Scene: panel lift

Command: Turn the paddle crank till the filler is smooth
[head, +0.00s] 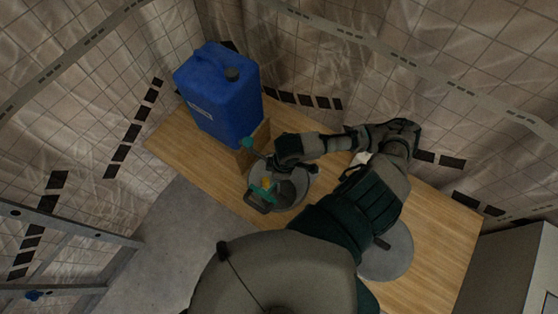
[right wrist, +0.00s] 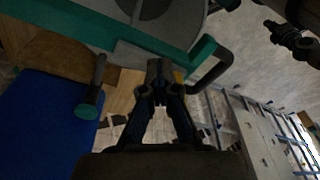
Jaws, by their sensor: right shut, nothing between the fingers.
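The mixing tub (head: 299,191) stands on the wooden bench with grey filler inside. A teal bar crosses its top, with a yellow piece (head: 267,184). A dark crank grip with a teal end (head: 247,143) sticks out on the side toward the blue can. In the right wrist view this grip (right wrist: 96,85) is left of the fingers and the teal bar (right wrist: 95,30) is above them. My right gripper (right wrist: 158,68) is shut and empty by the bar, apart from the grip. A dark jointed shape (right wrist: 293,40) at upper right may be my left gripper; its jaws are unclear.
A blue can (head: 218,95) stands behind the tub at the back left of the wooden bench (head: 440,235). A round grey disc (head: 388,255) lies at the bench's right. A ladder (head: 70,240) stands at the left. A grey cabinet (head: 515,265) is at lower right.

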